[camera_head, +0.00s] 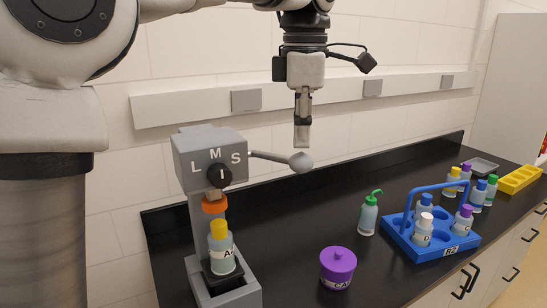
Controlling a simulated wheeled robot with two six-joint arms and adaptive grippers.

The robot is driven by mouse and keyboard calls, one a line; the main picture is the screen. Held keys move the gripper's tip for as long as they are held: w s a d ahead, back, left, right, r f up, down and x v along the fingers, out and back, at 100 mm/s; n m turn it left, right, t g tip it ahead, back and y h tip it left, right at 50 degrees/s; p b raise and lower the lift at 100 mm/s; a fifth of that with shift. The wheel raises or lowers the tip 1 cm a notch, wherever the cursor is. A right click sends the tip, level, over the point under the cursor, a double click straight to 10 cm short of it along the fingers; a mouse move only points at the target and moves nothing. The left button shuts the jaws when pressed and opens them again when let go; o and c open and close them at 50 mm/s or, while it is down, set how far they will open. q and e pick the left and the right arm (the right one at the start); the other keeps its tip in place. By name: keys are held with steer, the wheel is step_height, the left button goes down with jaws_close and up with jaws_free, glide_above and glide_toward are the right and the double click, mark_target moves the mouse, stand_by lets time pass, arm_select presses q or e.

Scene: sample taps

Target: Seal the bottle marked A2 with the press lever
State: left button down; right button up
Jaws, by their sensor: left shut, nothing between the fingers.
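The bottle marked A (221,256) stands upright on the base of the grey press (211,157); it has a yellow cap, and any digit after the A is too small to read. An orange press head (214,203) is just above the cap. The press lever (268,157) sticks out to the right and ends in a grey ball knob (301,162). My left gripper (302,144) points down, shut and empty, just above the ball knob. My right gripper is not in view.
A wash bottle (368,214) and a blue carrier (467,241) with several bottles stand further right. More bottles, a grey tray (483,166) and a yellow rack (519,180) are behind.

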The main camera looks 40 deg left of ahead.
mark_target(301, 158)
arm_select(q)
steer(key=shift+w+f+b, duration=0.1)
steer(key=shift+f+b, duration=0.4)
steer(key=shift+f, duration=0.25)
steer(key=shift+d+f+b, duration=0.1)
steer(key=shift+f+b, duration=0.6)
steer(key=shift+b, duration=0.05)
step_height(301, 158, down, 4)
steer(key=b, duration=0.4)
steer(key=shift+f, duration=0.1)
step_height(301, 158, down, 4)
steer(key=b, duration=0.3)
steer(key=shift+r, duration=0.2)
steer(key=shift+r, duration=0.1)
step_height(301, 158, up, 16)
steer(key=p, duration=1.5)
steer(key=shift+p, duration=0.35)
